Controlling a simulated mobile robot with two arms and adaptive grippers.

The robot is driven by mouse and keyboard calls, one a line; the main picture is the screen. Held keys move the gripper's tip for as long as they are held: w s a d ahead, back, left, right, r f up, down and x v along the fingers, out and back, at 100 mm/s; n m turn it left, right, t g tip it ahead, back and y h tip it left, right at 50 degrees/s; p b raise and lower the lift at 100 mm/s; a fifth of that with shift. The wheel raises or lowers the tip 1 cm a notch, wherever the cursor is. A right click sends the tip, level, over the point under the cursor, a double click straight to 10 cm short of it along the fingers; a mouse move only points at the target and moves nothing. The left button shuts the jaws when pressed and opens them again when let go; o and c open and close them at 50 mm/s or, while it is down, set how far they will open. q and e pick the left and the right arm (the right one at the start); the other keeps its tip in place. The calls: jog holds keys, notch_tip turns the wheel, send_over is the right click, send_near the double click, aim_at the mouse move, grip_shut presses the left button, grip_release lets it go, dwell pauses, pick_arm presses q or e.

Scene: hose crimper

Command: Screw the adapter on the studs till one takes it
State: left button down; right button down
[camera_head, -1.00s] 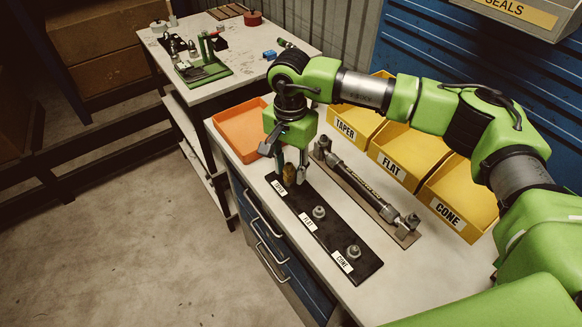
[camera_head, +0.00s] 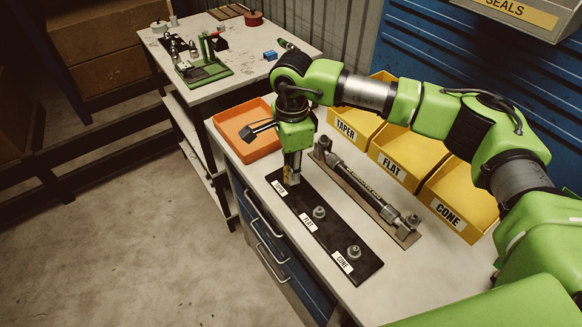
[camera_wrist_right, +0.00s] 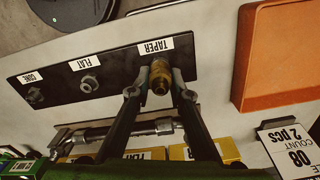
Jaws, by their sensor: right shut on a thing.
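The brass adapter (camera_wrist_right: 160,76) is upright at the TAPER end of the black stud board (camera_head: 336,236). My right gripper (camera_head: 292,180) points down over that end, and in the wrist view its fingers (camera_wrist_right: 160,92) are shut around the adapter's sides. The adapter hides the taper stud, so I cannot tell how far the threads engage. The flat stud (camera_head: 319,212) and the cone stud (camera_head: 353,251) stand bare on the board; they also show in the wrist view, the flat one (camera_wrist_right: 88,84) nearer the gripper. My left gripper is out of view.
A hose with metal end fittings (camera_head: 362,188) lies on a brown board behind the stud board. Yellow bins labelled TAPER (camera_head: 352,126), FLAT (camera_head: 408,154) and CONE (camera_head: 458,201) stand along the back. An orange tray (camera_head: 234,143) sits at the left end of the bench.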

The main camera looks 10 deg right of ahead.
jog(key=m, duration=0.7)
jog(key=shift+s, duration=0.15)
jog(key=c, duration=2.2)
grip_release()
jog(key=shift+m, duration=0.6)
jog(key=o, duration=0.4)
notch_tip(320, 180, up, 12)
jog(key=shift+f, duration=0.1)
